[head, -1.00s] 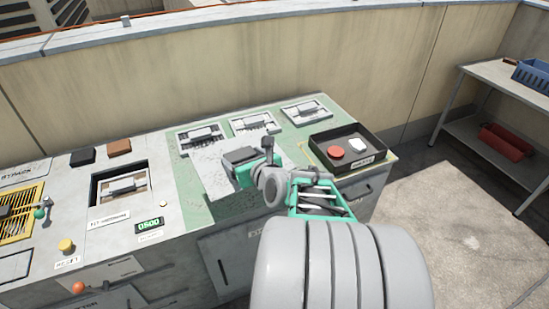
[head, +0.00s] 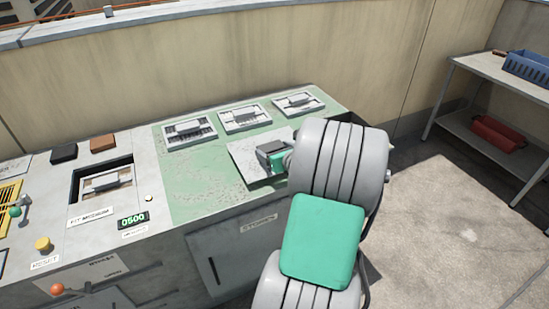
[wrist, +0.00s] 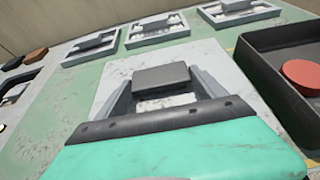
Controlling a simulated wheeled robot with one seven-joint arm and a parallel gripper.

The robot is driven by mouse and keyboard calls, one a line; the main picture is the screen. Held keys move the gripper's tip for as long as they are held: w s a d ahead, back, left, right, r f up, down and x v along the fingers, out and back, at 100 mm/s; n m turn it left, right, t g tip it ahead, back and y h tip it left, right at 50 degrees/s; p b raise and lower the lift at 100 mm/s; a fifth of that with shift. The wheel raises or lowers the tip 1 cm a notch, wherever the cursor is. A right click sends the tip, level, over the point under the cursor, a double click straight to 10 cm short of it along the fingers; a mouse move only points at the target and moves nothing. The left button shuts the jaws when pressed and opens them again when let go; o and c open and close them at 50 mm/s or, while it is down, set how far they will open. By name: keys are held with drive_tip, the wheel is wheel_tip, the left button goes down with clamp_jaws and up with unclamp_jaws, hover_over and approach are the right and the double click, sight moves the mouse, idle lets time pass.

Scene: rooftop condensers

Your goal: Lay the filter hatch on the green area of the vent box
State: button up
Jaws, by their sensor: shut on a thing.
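The filter hatch (head: 245,152) is a flat pale-grey plate with a dark block handle. My gripper (head: 278,160) is shut on that handle. In the wrist view, the two grey fingers of my gripper (wrist: 163,90) stand on either side of the handle, and the hatch (wrist: 225,72) spreads out beneath it. The hatch is over the right part of the green area (head: 190,180) of the vent box (head: 245,255). A dark shadow shows along its front edge; I cannot tell whether it touches the surface. My arm hides its right side in the head view.
Several framed vents, one of them the middle one (head: 245,117), line the back of the green area. A black tray (wrist: 290,85) with a red disc (wrist: 303,75) is close right of the hatch. The green area's left part is clear. A shelf table (head: 500,75) stands far right.

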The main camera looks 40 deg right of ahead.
wheel_tip(320, 180, down, 2)
drive_tip(key=shift+f, duration=0.1)
drive_tip(key=shift+a, duration=0.1)
drive_tip(key=shift+f, duration=0.1)
drive_tip(key=o, duration=1.8)
drive_tip(key=shift+r, duration=0.2)
drive_tip(key=p+v, duration=0.1)
drive_tip(key=v, duration=1)
drive_tip(key=shift+p, duration=0.35)
drive_tip(key=shift+s+a+r, duration=0.1)
drive_tip(key=shift+s+a, duration=0.05)
drive_tip(key=shift+s, duration=0.3)
